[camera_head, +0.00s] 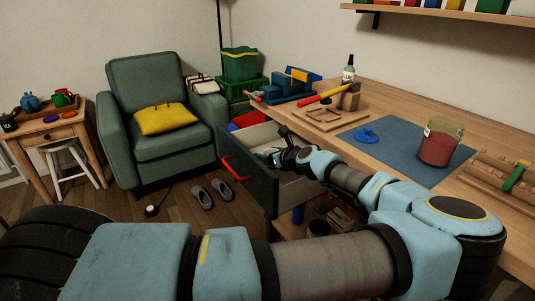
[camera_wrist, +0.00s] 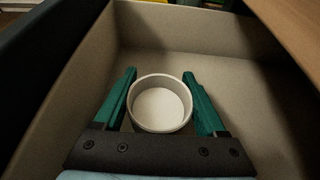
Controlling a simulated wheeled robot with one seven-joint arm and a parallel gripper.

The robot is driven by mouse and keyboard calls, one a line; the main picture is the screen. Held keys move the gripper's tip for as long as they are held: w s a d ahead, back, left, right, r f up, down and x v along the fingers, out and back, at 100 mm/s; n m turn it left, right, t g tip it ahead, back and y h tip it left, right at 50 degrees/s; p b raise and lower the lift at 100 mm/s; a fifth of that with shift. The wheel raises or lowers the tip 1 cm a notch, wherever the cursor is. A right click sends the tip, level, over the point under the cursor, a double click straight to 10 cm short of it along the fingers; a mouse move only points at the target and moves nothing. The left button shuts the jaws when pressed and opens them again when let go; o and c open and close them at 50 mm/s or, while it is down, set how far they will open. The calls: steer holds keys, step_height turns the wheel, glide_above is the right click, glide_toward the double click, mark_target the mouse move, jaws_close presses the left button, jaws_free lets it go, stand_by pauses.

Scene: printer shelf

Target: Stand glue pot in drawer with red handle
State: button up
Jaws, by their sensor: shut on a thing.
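The drawer (camera_head: 238,176) with the red handle (camera_head: 236,168) is pulled open below the left end of the workbench. The glue pot (camera_wrist: 160,104) shows in the wrist view as a round, pale, open-topped pot, seen from above and looking upright. My gripper (camera_wrist: 159,75) has its teal fingers shut on the pot's two sides, inside the drawer walls. I cannot tell whether the pot's base touches the drawer floor (camera_wrist: 195,68). In the head view my wrist hides most of the drawer's inside and the pot is not clear.
The workbench top edge (camera_wrist: 292,30) lies close on the right of the drawer. On the workbench stand a red jar (camera_head: 439,145), a blue lid (camera_head: 366,134) and a bottle (camera_head: 348,71). A green armchair (camera_head: 160,85) and slippers (camera_head: 213,190) are left of the drawer.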

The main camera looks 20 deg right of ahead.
steer(key=shift+f, duration=0.1)
steer(key=shift+a+f, duration=0.1)
steer(key=shift+f, duration=0.45)
steer(key=o, duration=1.5)
steer(key=shift+s+f, duration=0.1)
steer(key=shift+f, duration=0.05)
steer(key=shift+r, duration=0.25)
steer(key=v, duration=0.4)
steer(key=b+v, duration=0.1)
steer(key=v, duration=0.3)
steer(key=r+v, duration=0.1)
steer(key=v, duration=0.3)
steer(key=shift+r, duration=0.2)
